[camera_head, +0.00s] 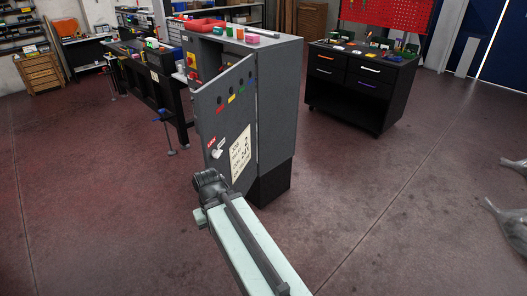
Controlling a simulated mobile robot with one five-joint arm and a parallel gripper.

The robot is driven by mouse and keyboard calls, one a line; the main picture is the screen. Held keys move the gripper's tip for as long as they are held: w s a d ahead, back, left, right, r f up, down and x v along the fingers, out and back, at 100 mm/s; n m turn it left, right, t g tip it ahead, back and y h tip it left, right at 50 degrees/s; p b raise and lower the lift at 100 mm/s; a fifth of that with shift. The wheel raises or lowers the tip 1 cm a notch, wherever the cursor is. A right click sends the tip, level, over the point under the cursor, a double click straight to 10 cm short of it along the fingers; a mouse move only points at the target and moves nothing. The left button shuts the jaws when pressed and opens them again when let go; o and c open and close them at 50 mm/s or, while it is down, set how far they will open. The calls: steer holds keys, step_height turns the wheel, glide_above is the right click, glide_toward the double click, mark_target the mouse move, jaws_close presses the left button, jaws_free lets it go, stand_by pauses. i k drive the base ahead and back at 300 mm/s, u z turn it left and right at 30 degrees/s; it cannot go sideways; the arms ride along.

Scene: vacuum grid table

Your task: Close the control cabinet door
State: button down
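The grey control cabinet (277,105) stands upright on a black base in the middle of the view. Its door (219,108) is ajar, with its free edge standing out from the cabinet body and a dark gap at the top. The door carries coloured buttons, a white handle or knob (217,154) and a paper sign (240,153). My arm reaches up from the bottom edge, and its end (209,186) is in front of the lower part of the door. Whether it touches the door cannot be told. The fingers cannot be made out.
A red tray (205,25) and small coloured blocks lie on the cabinet top. A black workbench (150,75) stands behind left, and a black drawer cart (357,88) stands to the right. Grey shapes (508,215) lie at the right edge. The floor (90,200) at left is clear.

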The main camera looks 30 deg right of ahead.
mark_target(225, 105)
steer(key=z, duration=0.55)
steer(key=i, duration=1)
steer(key=k, duration=0.5)
steer(key=u, duration=2.05)
steer(key=k, duration=1.05)
steer(key=z, duration=0.3)
steer(key=i, duration=0.9)
